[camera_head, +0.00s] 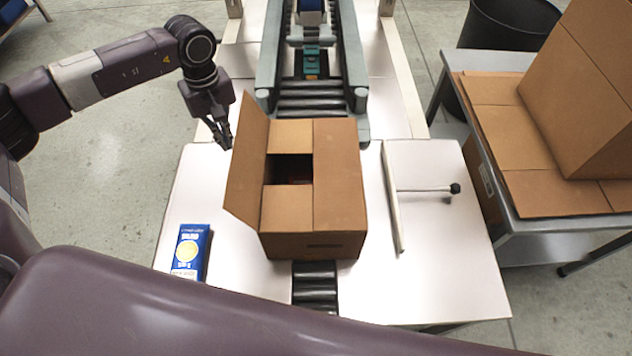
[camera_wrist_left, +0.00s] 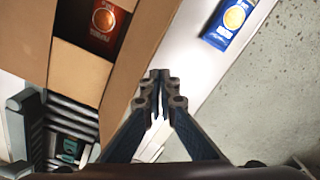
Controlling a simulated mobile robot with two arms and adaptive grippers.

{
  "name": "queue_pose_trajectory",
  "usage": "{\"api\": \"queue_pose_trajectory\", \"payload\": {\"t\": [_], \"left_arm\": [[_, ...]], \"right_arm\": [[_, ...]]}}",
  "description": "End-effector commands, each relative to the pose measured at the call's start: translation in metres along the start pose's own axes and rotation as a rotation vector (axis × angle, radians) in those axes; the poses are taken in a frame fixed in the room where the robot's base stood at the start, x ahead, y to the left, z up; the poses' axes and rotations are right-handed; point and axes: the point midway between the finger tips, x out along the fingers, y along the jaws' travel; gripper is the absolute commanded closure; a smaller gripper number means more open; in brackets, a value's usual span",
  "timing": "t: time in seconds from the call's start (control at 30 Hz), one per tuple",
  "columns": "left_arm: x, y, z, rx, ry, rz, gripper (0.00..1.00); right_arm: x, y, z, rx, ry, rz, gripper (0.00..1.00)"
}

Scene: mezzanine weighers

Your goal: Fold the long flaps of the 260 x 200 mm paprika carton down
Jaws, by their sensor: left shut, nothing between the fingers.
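The brown paprika carton (camera_head: 335,190) stands on the pale table over the rollers. Its right long flap lies down flat. Its left long flap (camera_head: 247,160) stands up, leaning outward to the left. The two short flaps lie folded in, with a dark gap between them showing a red packet inside; this packet (camera_wrist_left: 108,22) is clearer in the left wrist view. My left gripper (camera_head: 225,141) is shut and empty, just left of the raised flap's far end. In the left wrist view its fingertips (camera_wrist_left: 160,92) are close to that flap (camera_wrist_left: 140,50); contact cannot be told. My right gripper is not in view.
A blue packet (camera_head: 191,252) lies on the table at the front left. A pale bar (camera_head: 392,200) and a dark-knobbed rod (camera_head: 430,189) are right of the carton. A roller conveyor (camera_head: 310,95) runs behind. Flat cardboard (camera_head: 530,150) lies on a side table at right.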

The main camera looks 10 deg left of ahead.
Motion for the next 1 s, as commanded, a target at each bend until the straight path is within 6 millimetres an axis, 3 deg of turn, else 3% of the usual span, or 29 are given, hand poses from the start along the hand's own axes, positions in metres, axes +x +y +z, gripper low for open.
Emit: {"api": "queue_pose_trajectory", "payload": {"t": [0.47,0.8,1.0], "left_arm": [[0.000,0.002,0.001,0.001,0.000,0.000,1.00],[0.002,0.027,0.016,0.002,0.001,0.001,1.00],[0.001,0.029,0.017,0.000,0.001,0.000,1.00]], "right_arm": [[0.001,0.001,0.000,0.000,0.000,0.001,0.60],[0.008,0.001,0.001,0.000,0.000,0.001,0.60],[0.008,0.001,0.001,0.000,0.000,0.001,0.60]]}}
